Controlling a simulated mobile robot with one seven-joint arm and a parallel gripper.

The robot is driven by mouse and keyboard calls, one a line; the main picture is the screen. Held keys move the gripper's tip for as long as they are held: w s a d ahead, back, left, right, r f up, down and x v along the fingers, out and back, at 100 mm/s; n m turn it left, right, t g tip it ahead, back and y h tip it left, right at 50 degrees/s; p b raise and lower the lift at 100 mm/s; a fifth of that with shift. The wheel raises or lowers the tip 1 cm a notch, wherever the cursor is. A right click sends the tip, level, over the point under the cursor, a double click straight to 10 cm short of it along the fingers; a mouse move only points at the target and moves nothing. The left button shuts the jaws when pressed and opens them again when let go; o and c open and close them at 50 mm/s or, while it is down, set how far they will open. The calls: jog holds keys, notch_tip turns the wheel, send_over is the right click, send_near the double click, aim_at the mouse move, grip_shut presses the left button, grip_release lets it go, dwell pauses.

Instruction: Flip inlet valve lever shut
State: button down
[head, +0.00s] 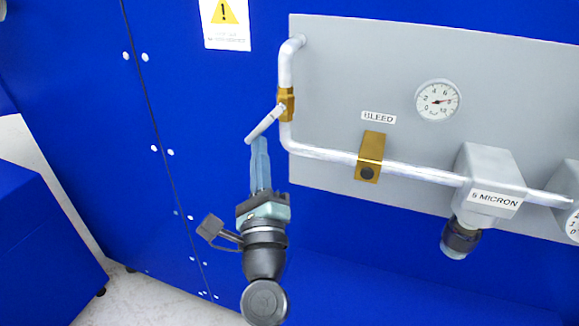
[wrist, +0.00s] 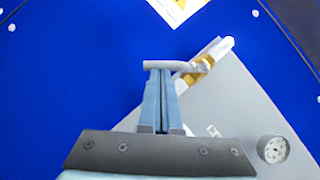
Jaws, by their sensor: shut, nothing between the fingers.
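The inlet valve is a brass body (head: 286,104) on the silver vertical pipe at the left of the grey panel. Its light grey lever (head: 265,124) points down and left, away from the pipe. My gripper (head: 259,140) is shut and empty, with its blue fingers pointing up just below the lever. In the wrist view the fingertips (wrist: 160,72) meet the lever (wrist: 168,66) near its free end, with the brass valve (wrist: 198,70) to the right. I cannot tell whether the fingers touch the lever.
The grey panel (head: 360,75) also carries a round gauge (head: 437,100), a BLEED label (head: 379,117), a brass block (head: 369,157) and a filter marked 5 MICRON (head: 492,180). A warning sign (head: 225,24) is above. The blue wall left of the lever is clear.

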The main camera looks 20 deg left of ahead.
jog(key=shift+a+m+t+b, duration=0.15)
jog(key=shift+m+t+b, duration=0.15)
jog(key=shift+m+b, duration=0.15)
jog(key=shift+a+r+m+h+b, duration=0.15)
jog(key=shift+a+m+h+b, duration=0.2)
jog(key=shift+m, duration=0.2)
jog(key=shift+m+t+h+b, duration=0.25)
jog(key=shift+m+t+b, duration=0.15)
jog(key=shift+b, duration=0.05)
jog(key=s+f+m+t+h+b, duration=0.2)
jog(key=s+f+m+h+b, duration=0.3)
jog(key=s+f+m+b, duration=0.2)
jog(key=s+m+b, duration=0.1)
jog(key=s+b, duration=0.1)
jog(key=b, duration=0.1)
jog(key=shift+f, duration=0.1)
dwell(0.5)
